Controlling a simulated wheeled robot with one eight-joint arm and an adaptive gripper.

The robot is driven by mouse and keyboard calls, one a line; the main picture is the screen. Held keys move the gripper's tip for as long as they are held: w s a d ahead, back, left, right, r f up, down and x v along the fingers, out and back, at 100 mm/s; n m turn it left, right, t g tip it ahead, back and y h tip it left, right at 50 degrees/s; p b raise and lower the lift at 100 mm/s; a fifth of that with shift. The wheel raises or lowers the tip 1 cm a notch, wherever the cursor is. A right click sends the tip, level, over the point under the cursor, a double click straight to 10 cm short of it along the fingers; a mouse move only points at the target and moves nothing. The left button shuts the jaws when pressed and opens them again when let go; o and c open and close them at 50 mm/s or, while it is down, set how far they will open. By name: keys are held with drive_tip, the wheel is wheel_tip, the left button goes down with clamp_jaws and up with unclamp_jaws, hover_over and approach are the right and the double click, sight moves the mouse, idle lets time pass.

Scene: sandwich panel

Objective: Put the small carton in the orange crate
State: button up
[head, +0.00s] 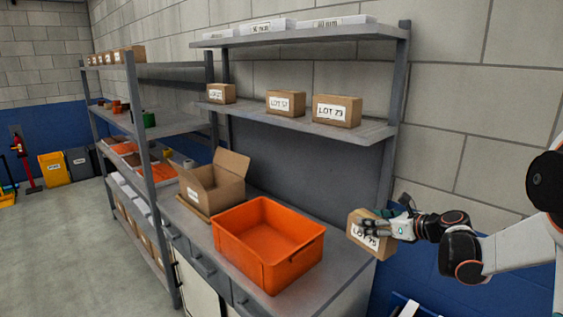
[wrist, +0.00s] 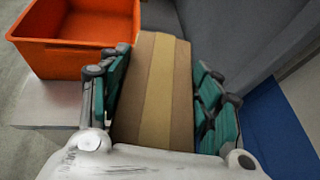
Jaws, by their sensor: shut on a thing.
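The small carton is a brown box with a white label (head: 369,239). It hangs in the air to the right of the orange crate in the head view. In the wrist view the carton (wrist: 153,92) lies between the two green-padded fingers, with a lighter tape strip along it. My gripper (head: 384,227) is shut on the carton. The orange crate (head: 238,251) stands on the grey bench and looks empty. It also shows at the upper left of the wrist view (wrist: 60,58), apart from the carton.
An open cardboard box (head: 216,187) stands left of the crate on the bench (head: 338,262). A shelf (head: 300,122) above the bench holds several cartons labelled LOT. Another shelving unit (head: 140,140) with bins stands at the left. The bench right of the crate is clear.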

drive_tip(key=s+a+f+m+h+b, duration=0.1)
drive_tip(key=s+a+f, duration=0.1)
drive_tip(key=s+a, duration=0.2)
drive_tip(key=s+a+f+m+t+h+b, duration=0.1)
drive_tip(key=s+a, duration=0.3)
drive_tip(key=s, duration=0.5)
drive_tip(key=shift+s+f+m+t+h, duration=0.2)
drive_tip(key=shift+f+m+t+h, duration=0.1)
drive_tip(key=shift+f+m+h, duration=0.3)
drive_tip(key=shift+a+r, duration=0.1)
drive_tip(key=shift+a, duration=0.05)
